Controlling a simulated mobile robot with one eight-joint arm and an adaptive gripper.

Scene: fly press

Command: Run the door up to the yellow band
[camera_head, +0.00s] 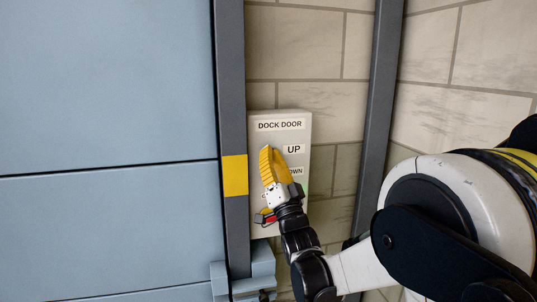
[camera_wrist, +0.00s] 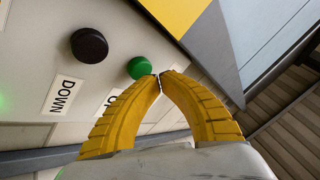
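The light-blue panelled door (camera_head: 110,80) fills the left of the head view; its lower edge is out of frame. A yellow band (camera_head: 235,176) marks the dark upright rail beside it. The grey control box (camera_head: 300,128) is labelled DOCK DOOR, UP and DOWN. My gripper (camera_head: 266,150) is in front of the box's left side, its yellow fingers shut with tips together and nothing between them. In the wrist view, the green button (camera_wrist: 140,67) by the partly hidden UP label is just beyond the fingertips; contact cannot be told. The black button (camera_wrist: 89,45) is by the DOWN label.
A red and yellow part (camera_head: 268,217) shows low on the box, partly behind my gripper. A green glow (camera_wrist: 2,103) shows at the wrist view's left edge. A second dark post (camera_head: 380,90) stands right of the box, before a block wall (camera_head: 470,60).

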